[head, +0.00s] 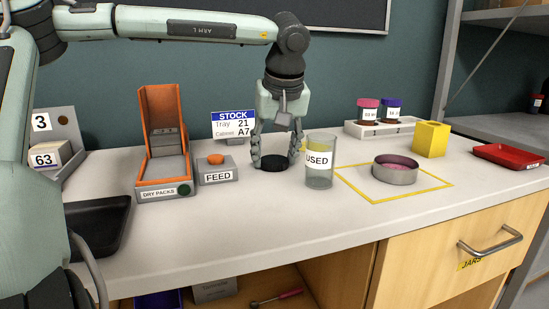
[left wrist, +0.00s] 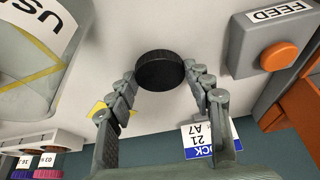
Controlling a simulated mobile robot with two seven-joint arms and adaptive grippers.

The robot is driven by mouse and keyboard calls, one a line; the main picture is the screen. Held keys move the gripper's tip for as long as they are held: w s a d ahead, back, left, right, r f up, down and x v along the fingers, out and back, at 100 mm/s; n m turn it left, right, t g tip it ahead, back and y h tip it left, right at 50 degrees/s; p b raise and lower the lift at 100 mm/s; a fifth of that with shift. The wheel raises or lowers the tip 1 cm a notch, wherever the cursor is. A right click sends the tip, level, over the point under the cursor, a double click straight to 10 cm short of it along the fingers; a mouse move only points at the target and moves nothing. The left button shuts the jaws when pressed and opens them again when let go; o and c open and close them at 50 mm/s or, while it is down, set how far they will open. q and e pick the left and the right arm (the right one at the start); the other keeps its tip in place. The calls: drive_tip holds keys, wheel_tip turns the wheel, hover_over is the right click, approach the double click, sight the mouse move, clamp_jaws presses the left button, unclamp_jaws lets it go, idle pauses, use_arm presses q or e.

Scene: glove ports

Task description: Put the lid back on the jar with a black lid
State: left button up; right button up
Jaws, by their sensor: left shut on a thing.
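The black lid (head: 273,163) is a flat dark disc at the table surface, left of the glass jar; I cannot tell whether it touches the table. My left gripper (head: 275,155) points down with its fingers shut on the lid's sides. The lid (left wrist: 160,71) shows between the two fingertips (left wrist: 160,80) in the left wrist view. The clear glass jar (head: 320,175), labelled USED, stands upright and open-topped just right of the gripper. Its side also shows in the left wrist view (left wrist: 30,75). My right gripper is not in view.
The FEED box (head: 217,172) with an orange button and the orange DRY PACKS dispenser (head: 163,165) stand left. A round metal dish (head: 395,172) sits inside a yellow outline on the right. A white rack (head: 380,130) holds pink- and blue-lidded jars behind.

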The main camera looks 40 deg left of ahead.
sight(275, 161)
use_arm(q)
wheel_tip(275, 161, up, 5)
drive_tip(key=shift+f, duration=0.2)
drive_tip(key=s+d+r, duration=0.1)
drive_tip(key=s+r, duration=0.5)
drive_tip(key=s, duration=0.5)
drive_tip(key=shift+s+d+r, duration=0.2)
drive_tip(key=shift+s+d, duration=0.05)
drive_tip(key=shift+s, duration=0.1)
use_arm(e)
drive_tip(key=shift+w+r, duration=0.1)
